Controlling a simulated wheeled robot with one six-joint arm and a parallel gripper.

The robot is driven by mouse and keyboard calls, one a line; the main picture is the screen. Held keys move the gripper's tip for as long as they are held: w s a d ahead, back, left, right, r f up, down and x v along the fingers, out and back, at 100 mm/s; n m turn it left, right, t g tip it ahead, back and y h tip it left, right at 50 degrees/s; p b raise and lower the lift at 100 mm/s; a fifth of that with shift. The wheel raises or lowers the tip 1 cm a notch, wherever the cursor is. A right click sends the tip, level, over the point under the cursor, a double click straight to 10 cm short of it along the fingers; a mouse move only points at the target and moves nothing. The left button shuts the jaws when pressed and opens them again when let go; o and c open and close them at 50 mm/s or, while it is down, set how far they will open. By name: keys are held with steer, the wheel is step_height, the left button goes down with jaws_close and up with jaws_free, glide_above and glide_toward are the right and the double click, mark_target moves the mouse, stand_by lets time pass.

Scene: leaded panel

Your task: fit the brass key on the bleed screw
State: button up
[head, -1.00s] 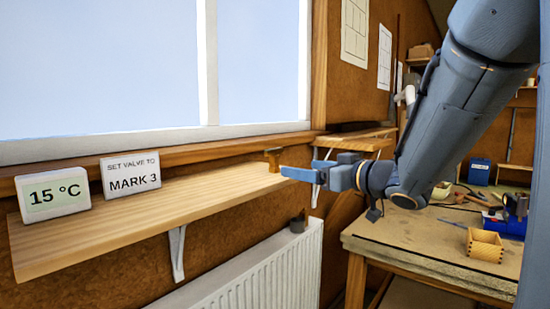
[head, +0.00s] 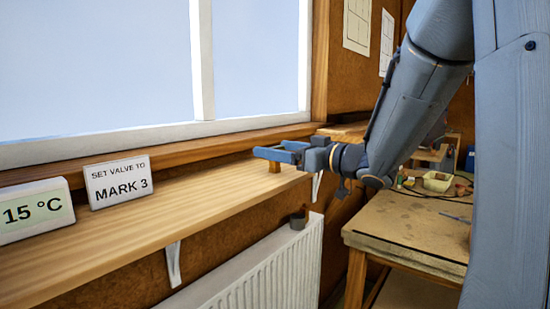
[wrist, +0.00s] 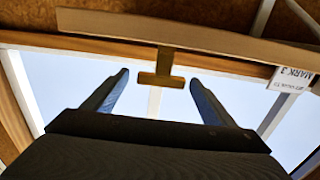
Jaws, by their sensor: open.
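The brass key (head: 274,167) stands on the wooden shelf (head: 190,207) near its right end. In the head view the blue fingers of my gripper (head: 272,150) hide its upper part. In the wrist view the key (wrist: 164,63) shows as a T shape, its crossbar between the two spread fingers with a gap on each side. My gripper is open and empty. The white radiator (head: 262,270) is below the shelf, with a dark fitting (head: 298,221) at its top right end. I cannot make out the bleed screw.
A "15 °C" display (head: 33,211) and a "MARK 3" sign (head: 118,182) stand on the shelf at the left. The window is behind the shelf. A workbench (head: 410,230) with a small tray (head: 437,182) beyond it is at the right.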

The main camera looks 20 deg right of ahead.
steer(key=shift+w+a, duration=0.4)
steer(key=shift+w, duration=0.1)
steer(key=c, duration=1.2)
steer(key=shift+o, duration=0.2)
step_height(320, 180, up, 10)
steer(key=shift+b, duration=0.75)
steer(key=o, duration=0.4)
steer(key=c, duration=0.5)
steer(key=shift+s, duration=0.1)
